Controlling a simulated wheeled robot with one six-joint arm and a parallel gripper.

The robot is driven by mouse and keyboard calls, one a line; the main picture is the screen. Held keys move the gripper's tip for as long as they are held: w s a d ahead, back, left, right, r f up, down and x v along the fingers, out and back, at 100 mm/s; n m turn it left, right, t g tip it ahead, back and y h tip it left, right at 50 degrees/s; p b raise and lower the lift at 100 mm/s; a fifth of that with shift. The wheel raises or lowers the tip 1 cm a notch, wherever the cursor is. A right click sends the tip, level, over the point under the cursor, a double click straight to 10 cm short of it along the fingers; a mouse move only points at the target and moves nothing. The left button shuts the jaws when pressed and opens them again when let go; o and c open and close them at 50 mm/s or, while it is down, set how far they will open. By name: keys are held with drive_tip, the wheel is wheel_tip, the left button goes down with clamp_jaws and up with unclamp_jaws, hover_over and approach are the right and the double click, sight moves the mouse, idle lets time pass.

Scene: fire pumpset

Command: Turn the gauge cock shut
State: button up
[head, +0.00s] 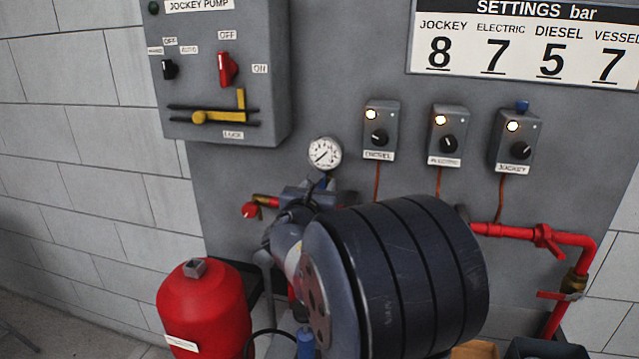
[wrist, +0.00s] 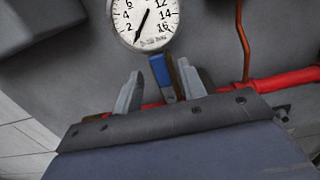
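The gauge cock has a blue-sleeved lever (wrist: 160,71) that stands nearly upright, slightly tilted, just below the round white pressure gauge (wrist: 146,16) in the wrist view. The gauge needle points down and left. My gripper (wrist: 160,82) is open, with one grey finger on each side of the lever; I see no clear contact. In the head view the gauge (head: 324,154) hangs on the grey panel, and my gripper (head: 318,190) is just below it. My arm hides much of the cock there, with only a little blue showing.
Red pipe (head: 510,232) with a red valve handle (head: 546,240) runs to the right. A red tank (head: 203,310) stands at lower left. Three switch boxes, one marked jockey (head: 513,140), and a jockey pump panel (head: 222,75) are on the wall. A copper tube (wrist: 240,45) runs right of the gauge.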

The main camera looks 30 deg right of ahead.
drive_tip(key=shift+w+d, duration=0.2)
drive_tip(key=shift+d, duration=0.1)
drive_tip(key=shift+c, duration=0.3)
clamp_jaws()
